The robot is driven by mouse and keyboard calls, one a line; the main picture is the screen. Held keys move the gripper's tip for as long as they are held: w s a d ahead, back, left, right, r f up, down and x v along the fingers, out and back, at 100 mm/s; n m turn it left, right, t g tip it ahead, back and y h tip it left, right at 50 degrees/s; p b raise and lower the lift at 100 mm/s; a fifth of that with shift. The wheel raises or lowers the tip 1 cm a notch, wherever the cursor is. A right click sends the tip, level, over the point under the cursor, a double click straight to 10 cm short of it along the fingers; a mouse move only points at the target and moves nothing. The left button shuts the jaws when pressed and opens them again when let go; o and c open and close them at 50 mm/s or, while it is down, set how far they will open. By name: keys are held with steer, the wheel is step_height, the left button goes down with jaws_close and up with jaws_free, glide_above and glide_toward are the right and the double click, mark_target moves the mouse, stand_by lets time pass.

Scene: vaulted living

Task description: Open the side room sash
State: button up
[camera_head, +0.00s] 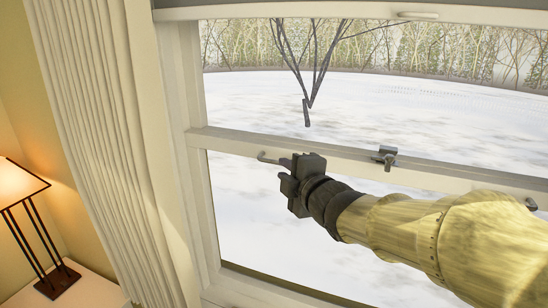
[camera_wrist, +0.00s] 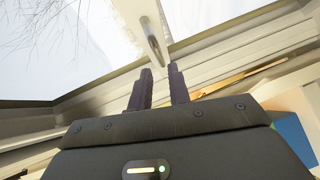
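The sash window shows in the head view, with a white meeting rail (camera_head: 340,158) across its middle. A small grey lift handle (camera_head: 268,158) sticks out from the left part of this rail. A metal latch (camera_head: 387,155) sits on the rail further right. My gripper (camera_head: 284,172) is right beside the left handle. In the wrist view my gripper's two dark fingers (camera_wrist: 160,70) are apart with a gap between them. The handle (camera_wrist: 153,38) shows just beyond the fingertips, in line with the gap. It does not appear to be between the fingers. Contact cannot be told.
Another handle (camera_head: 530,204) is on the rail at the right, partly hidden behind my arm. A pale curtain (camera_head: 95,120) hangs left of the window frame. A lit lamp (camera_head: 18,185) stands on a white table (camera_head: 85,290) at the lower left.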

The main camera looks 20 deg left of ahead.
mark_target(276, 163)
steer(key=shift+p+x, duration=1.35)
steer(key=shift+x, duration=2.1)
steer(key=shift+c, duration=0.2)
jaws_close()
